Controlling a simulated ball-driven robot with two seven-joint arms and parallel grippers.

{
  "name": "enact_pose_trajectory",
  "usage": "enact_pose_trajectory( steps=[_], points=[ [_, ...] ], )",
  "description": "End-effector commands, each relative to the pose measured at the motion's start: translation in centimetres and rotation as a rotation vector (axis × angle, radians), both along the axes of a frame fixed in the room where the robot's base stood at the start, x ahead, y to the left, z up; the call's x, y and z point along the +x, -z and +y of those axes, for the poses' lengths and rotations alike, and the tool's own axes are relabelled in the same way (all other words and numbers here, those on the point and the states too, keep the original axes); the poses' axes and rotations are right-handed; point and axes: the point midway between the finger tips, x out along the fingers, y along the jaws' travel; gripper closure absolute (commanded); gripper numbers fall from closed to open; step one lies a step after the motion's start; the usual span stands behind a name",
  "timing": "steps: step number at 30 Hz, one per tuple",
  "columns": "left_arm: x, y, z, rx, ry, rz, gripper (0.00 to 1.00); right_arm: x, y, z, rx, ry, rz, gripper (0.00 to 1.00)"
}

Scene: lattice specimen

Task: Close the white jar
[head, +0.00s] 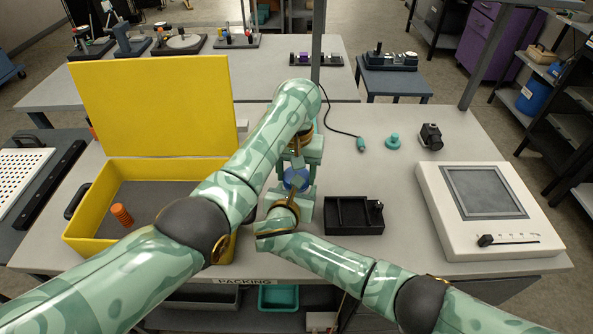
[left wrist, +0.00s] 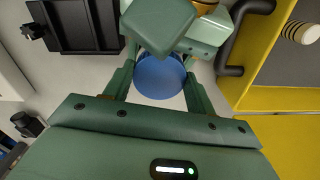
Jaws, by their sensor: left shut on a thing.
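A blue round lid (head: 297,179) is between the fingers of my left gripper (head: 298,172), near the middle of the table. In the left wrist view the blue lid (left wrist: 160,77) sits between the two green fingers, and my left gripper (left wrist: 160,88) is shut on it. My right gripper (head: 293,194) is close to the lid, on its near side. Its blocky green part also shows at the top of the left wrist view. Its fingertips are hidden, so I cannot tell its state. I cannot make out the white jar; the grippers and lid cover that spot.
A black divided tray (head: 352,231) lies just right of the grippers. A white device with a grey screen (head: 487,232), a teal knob (head: 393,141) and a black camera-like block (head: 431,136) are at right.

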Motion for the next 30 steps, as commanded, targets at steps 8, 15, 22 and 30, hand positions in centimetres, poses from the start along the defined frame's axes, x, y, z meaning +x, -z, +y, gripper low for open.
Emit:
enact_pose_trajectory(
  steps=[8, 15, 22, 30],
  points=[
    [0.09, -0.03, 0.14, -0.001, 0.576, -0.001, 0.65, 0.00, 0.03, -0.03, 0.000, 0.001, 0.001, 1.00],
    [0.11, -0.04, 0.16, 0.000, 0.657, -0.001, 0.65, 0.01, 0.03, -0.05, 0.000, 0.001, 0.001, 1.00],
    [0.11, -0.04, 0.16, 0.000, 0.655, -0.001, 0.22, 0.00, 0.04, -0.06, 0.000, 0.001, 0.001, 1.00],
    [0.10, -0.10, 0.15, -0.001, 0.654, -0.001, 0.22, -0.01, 0.04, -0.05, 0.000, 0.001, 0.001, 1.00]
  ],
)
